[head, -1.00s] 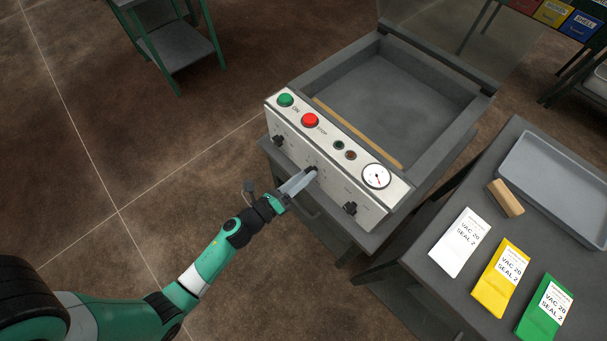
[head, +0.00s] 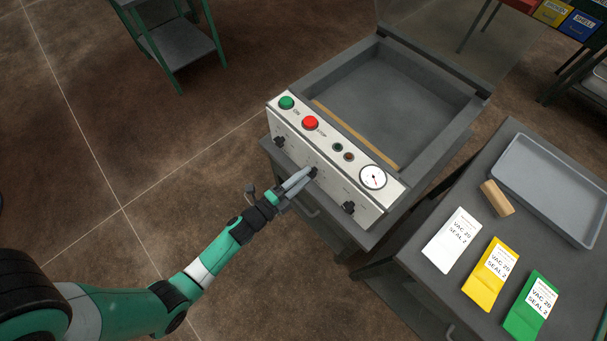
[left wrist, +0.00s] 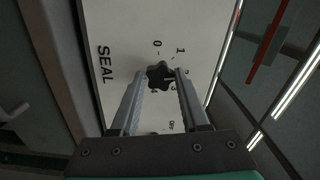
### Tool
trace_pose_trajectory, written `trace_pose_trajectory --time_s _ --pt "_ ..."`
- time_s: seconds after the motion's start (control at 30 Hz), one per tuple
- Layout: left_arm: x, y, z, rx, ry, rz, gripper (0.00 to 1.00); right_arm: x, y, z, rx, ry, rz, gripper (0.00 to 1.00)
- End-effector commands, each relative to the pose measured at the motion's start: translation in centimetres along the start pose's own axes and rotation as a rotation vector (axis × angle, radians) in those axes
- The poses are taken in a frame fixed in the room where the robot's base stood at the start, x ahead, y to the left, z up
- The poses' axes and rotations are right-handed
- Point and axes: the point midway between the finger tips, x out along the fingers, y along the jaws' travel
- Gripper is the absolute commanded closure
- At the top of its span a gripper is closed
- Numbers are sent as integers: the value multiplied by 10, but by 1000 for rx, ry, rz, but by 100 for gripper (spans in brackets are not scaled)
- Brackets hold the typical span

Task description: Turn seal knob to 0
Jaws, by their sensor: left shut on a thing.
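The seal knob (left wrist: 160,75) is a dark, lobed knob on the white panel, beside the printed word SEAL and a ring of numbers with 0 at the upper left and 1 at the upper right. My left gripper (left wrist: 161,73) has one finger on each side of it and is shut on it. The number it points to is not clear. In the head view the left gripper (head: 309,173) reaches the middle knob of the control panel (head: 330,155), and its fingers mostly cover that knob. My right gripper is out of view.
Two other dark knobs flank it, a left one (head: 280,141) and a right one (head: 349,207). Above are a green button (head: 286,103), a red button (head: 310,123) and a gauge (head: 372,177). A table with labelled pouches (head: 452,240) and a grey tray (head: 507,150) stands at right.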

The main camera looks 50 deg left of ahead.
Motion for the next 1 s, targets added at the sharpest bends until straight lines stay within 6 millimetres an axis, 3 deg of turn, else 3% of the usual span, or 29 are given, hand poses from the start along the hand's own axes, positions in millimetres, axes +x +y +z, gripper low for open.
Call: trace_pose_trajectory --time_s 1.0 --pt "0 0 -2 -963 2 -1 100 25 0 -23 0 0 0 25"
